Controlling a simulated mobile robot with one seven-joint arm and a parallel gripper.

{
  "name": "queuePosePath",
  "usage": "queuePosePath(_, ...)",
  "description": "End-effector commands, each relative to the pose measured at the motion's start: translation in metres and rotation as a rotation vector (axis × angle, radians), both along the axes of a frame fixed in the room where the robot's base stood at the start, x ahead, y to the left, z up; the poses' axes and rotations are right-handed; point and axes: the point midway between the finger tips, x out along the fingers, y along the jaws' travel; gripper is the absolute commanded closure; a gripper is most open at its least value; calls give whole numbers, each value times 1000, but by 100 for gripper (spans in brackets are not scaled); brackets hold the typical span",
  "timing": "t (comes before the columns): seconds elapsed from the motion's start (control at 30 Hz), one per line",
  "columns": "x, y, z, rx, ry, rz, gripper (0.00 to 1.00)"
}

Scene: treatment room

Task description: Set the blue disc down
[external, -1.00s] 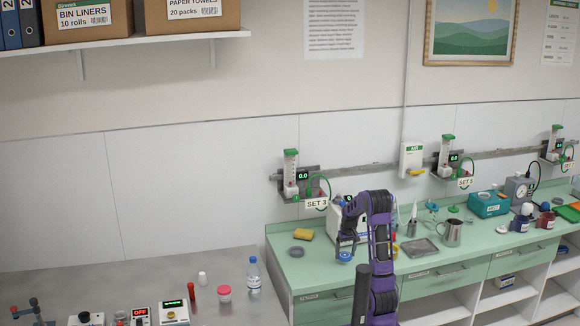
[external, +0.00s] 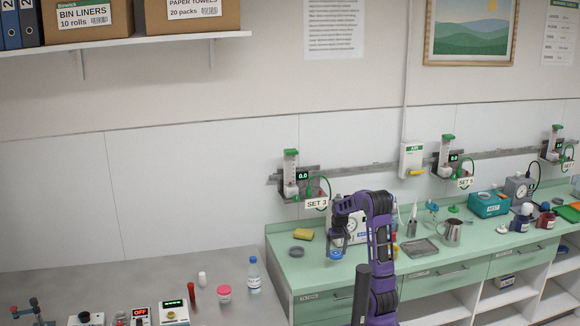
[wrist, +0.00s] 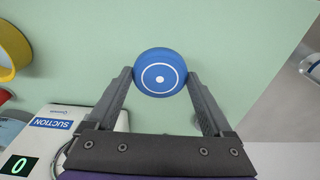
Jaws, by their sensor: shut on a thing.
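The blue disc (wrist: 160,72) has a white ring and a white centre dot. It sits between the two fingertips of my gripper (wrist: 160,80) in the wrist view, and the fingers are shut on its sides. In the external view the blue disc (external: 335,255) hangs at the lower end of my gripper (external: 335,250), over the left part of the green counter (external: 305,272). I cannot tell whether the disc's underside touches the counter.
A suction unit (wrist: 50,128) stands close on the left in the wrist view. A grey tray (external: 419,248) and a metal jug (external: 451,232) stand to the right. Bare counter surrounds the disc.

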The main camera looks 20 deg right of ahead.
Motion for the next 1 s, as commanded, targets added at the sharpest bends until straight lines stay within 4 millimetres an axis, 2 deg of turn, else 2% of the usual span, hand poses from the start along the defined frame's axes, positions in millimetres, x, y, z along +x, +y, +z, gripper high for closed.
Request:
queuePosePath(0.03, -4, 21, 11, 0, -5, 11, 71)
queuePosePath(0.1, -11, 42, 22, -1, -5, 9, 71)
queuePosePath(0.2, -20, 63, 34, -3, -4, 5, 71)
queuePosePath(0.3, -26, 75, 40, -4, -4, 0, 71)
queuePosePath(0.67, -28, 79, 41, -4, -2, -5, 71)
queuePosePath(0.9, -28, 78, 2, -6, 1, -4, 71)
queuePosePath(1.0, -28, 78, -7, -4, -2, -5, 71)
